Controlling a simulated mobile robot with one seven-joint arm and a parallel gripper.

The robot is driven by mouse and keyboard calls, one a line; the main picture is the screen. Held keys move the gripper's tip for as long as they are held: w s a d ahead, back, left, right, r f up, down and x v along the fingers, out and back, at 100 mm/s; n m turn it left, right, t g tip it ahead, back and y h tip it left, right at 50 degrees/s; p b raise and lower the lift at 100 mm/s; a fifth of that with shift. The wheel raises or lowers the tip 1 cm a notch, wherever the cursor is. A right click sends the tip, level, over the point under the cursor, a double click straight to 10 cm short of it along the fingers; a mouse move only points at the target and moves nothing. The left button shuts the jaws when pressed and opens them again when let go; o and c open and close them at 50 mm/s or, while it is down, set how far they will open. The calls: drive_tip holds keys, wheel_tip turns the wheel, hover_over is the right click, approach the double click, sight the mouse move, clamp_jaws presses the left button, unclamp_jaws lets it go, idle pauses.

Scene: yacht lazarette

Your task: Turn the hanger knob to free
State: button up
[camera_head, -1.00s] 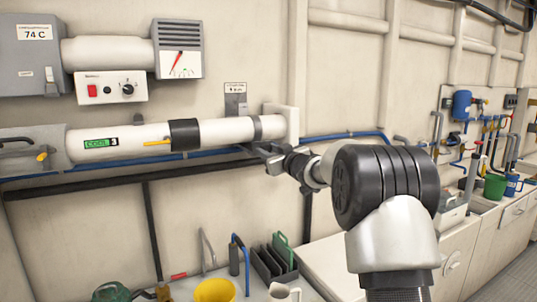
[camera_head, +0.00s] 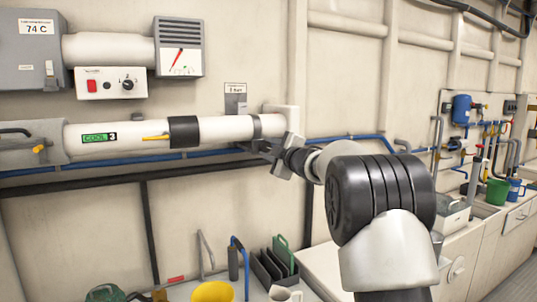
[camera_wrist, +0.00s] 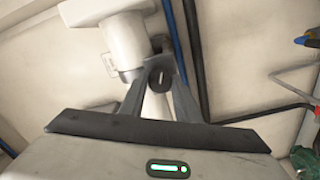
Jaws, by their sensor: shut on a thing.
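The hanger knob (camera_wrist: 160,79) is a small dark round knob with a pale line on its face, which stands nearly lengthwise in the wrist view. It sits below the end of a white pipe (camera_wrist: 127,42). My gripper (camera_wrist: 161,74) has its two grey fingers shut on the knob, one on each side. In the head view my gripper (camera_head: 278,161) reaches the wall under the right end of the white pipe (camera_head: 226,128). There the knob is hidden by the fingers. I cannot read the knob's setting words.
A small label plate (camera_head: 236,97) is above the pipe. A blue pipe (camera_head: 345,137) and a dark rail (camera_head: 100,186) run along the wall close by. A yellow container (camera_head: 213,292) and a dark rack (camera_head: 272,266) stand on the bench below.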

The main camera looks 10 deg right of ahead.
drive_tip(key=n+b, duration=0.2)
drive_tip(key=n, duration=0.3)
drive_tip(key=shift+f+n+b, duration=0.15)
drive_tip(key=shift+n+b, duration=0.15)
drive_tip(key=shift+b, duration=0.1)
drive_tip(key=n+b, duration=0.3)
drive_tip(key=n, duration=0.3)
drive_tip(key=n+b, duration=0.3)
drive_tip(key=n, duration=0.3)
drive_tip(key=shift+n+b, duration=0.3)
drive_tip(key=shift+b, duration=0.05)
drive_tip(key=shift+n+b, duration=1.1)
drive_tip(key=shift+n, duration=1.1)
drive_tip(key=o, duration=1)
drive_tip(key=shift+o, duration=0.2)
drive_tip(key=shift+s, duration=0.1)
